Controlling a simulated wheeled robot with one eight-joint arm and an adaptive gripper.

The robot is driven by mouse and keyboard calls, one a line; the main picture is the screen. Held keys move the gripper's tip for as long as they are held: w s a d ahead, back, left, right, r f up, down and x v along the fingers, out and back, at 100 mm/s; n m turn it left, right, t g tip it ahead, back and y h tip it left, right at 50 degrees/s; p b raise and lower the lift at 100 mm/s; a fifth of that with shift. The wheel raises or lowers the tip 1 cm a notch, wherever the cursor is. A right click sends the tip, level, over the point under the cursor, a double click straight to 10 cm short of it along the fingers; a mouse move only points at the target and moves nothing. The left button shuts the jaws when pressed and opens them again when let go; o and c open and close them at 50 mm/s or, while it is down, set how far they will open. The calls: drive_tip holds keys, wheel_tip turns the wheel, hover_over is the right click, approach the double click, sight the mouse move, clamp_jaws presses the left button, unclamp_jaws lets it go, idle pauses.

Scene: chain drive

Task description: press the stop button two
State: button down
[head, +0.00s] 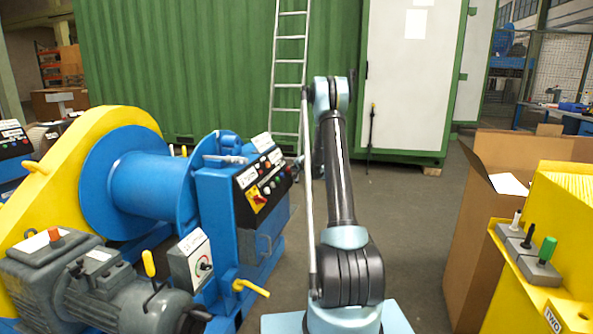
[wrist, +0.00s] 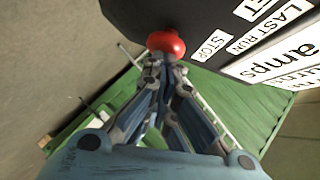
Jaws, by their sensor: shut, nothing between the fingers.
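A round red button (wrist: 167,43) stands out from the edge of a dark panel (wrist: 215,12) in the wrist view, beside a label reading STOP. No number two shows on the button or its label there. My gripper (wrist: 156,68) is shut and empty, its fingertips right at the button's near side. I cannot tell whether they touch it. In the head view a black control panel (head: 247,178) with small coloured buttons and a red and yellow switch sits on the blue machine. My gripper is mostly hidden behind my arm there, close to the panel's right side.
A blue drum (head: 145,195) and a grey motor (head: 60,270) are left of the panel. A ladder (head: 288,75) leans on the green container (head: 180,60) behind. Open floor lies between.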

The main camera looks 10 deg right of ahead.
drive_tip(key=shift+a+f, duration=0.1)
drive_tip(key=shift+a, duration=0.3)
drive_tip(key=s+d+r, duration=0.6)
drive_tip(key=s, duration=0.4)
drive_tip(key=shift+d+r, duration=0.15)
drive_tip(key=shift+d, duration=0.05)
drive_tip(key=shift+s, duration=0.1)
